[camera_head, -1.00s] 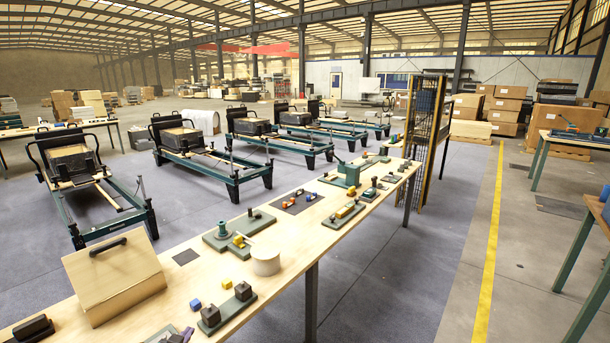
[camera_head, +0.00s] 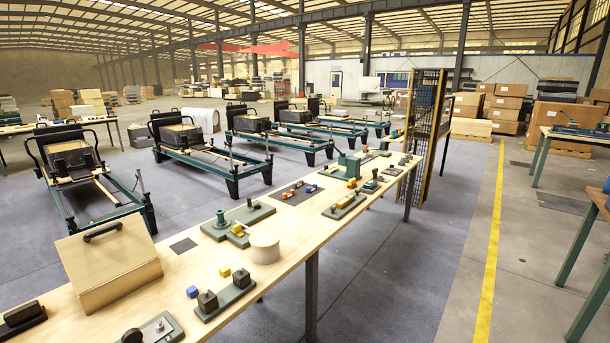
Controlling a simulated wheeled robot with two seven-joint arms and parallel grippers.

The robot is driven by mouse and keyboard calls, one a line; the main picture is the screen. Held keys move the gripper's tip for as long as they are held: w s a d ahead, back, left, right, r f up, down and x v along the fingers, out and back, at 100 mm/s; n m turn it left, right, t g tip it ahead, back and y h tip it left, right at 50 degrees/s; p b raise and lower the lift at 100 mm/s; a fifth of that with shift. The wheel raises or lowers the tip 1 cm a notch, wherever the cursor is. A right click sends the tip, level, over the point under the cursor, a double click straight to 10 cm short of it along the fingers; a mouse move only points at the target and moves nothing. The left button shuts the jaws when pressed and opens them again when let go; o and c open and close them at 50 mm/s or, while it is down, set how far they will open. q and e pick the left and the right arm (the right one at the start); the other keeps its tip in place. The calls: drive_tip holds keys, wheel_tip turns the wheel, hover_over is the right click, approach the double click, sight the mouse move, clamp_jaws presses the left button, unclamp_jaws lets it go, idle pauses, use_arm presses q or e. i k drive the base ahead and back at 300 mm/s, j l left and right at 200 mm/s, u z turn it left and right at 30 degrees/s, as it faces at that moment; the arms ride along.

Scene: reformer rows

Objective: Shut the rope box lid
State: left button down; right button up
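A light wooden box (camera_head: 118,283), which I take for the rope box, stands on the near left of the long bench. Its upper panel, the lid (camera_head: 75,247), carries a black bar handle (camera_head: 102,232). A slanted front panel shows below it. I see no rope, and the inside of the box is hidden. From this angle I cannot tell how far the lid is from shut. Neither of my grippers is in view.
Reformers (camera_head: 85,195) stand behind.

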sight(92, 258)
drive_tip(key=i+l+u, duration=0.65)
drive_tip(key=i, duration=0.2)
